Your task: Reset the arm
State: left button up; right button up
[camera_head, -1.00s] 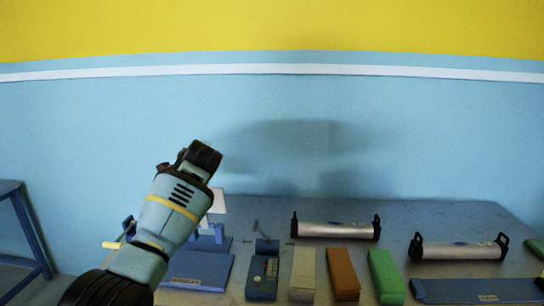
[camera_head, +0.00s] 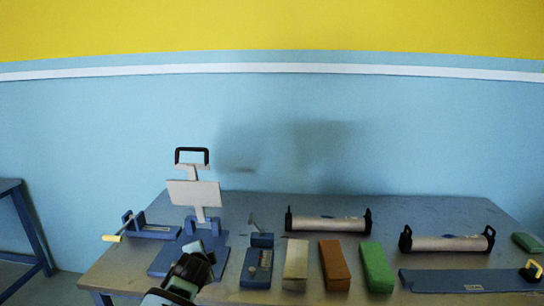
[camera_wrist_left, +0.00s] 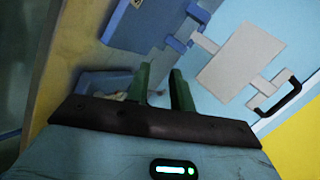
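My left gripper (camera_head: 188,274) is low at the front left of the table in the head view, in front of the blue base of a stand. Its arm comes in from the bottom edge. In the left wrist view its two dark green fingers (camera_wrist_left: 161,74) are apart with nothing between them. The stand's white plate (camera_head: 194,194) with a black handle (camera_head: 192,151) stands upright behind the gripper. The plate also shows in the wrist view (camera_wrist_left: 240,62), to the right of the fingers. My right gripper is in neither view.
The grey table (camera_head: 430,210) holds a crank device (camera_head: 150,229), a blue box (camera_head: 257,268), white (camera_head: 295,265), orange (camera_head: 334,265) and green (camera_head: 377,267) blocks, two silver rolls (camera_head: 328,223) (camera_head: 446,243) and a blue board (camera_head: 465,280). The space above the table is clear.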

pick_arm(q)
jog(key=s+f+n+g+h, duration=0.15)
jog(key=s+f+n, duration=0.35)
jog(key=s+f, duration=1.5)
jog(key=s+f+n+h, duration=0.2)
jog(key=s+n, duration=0.4)
jog(key=s, duration=2.2)
jog(key=shift+s+a, duration=0.2)
jog(key=shift+a, duration=0.1)
